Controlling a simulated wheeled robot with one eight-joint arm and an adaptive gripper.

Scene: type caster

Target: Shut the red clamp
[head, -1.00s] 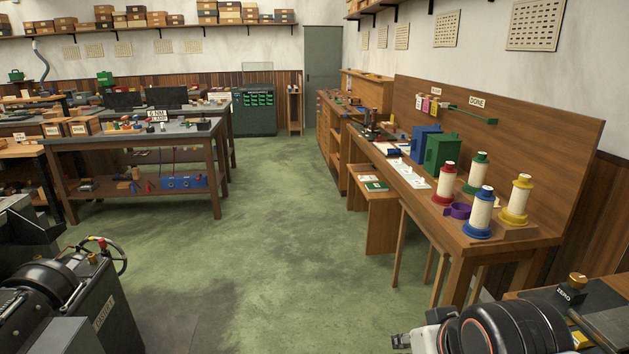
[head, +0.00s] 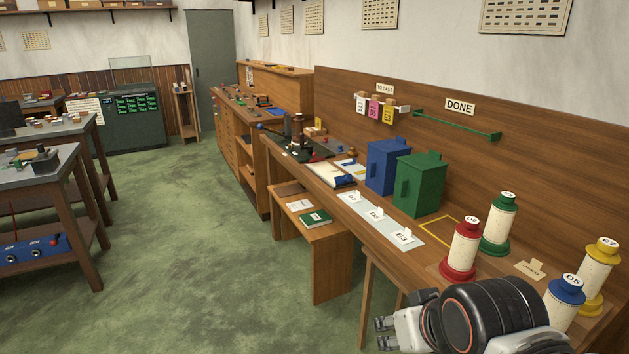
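I cannot make out a red clamp for certain. My gripper (head: 382,333) is at the bottom of the head view, in front of the bench's near part and far from that device. Its two fingers point left, apart, with nothing between them. My arm hides part of the near bench.
Red (head: 462,250), green (head: 498,225), blue (head: 564,302) and yellow (head: 598,275) spools stand on the near bench. Blue (head: 388,166) and green (head: 420,184) boxes stand further along. A low side table (head: 325,235) juts into the aisle. Green floor (head: 190,255) is clear at left.

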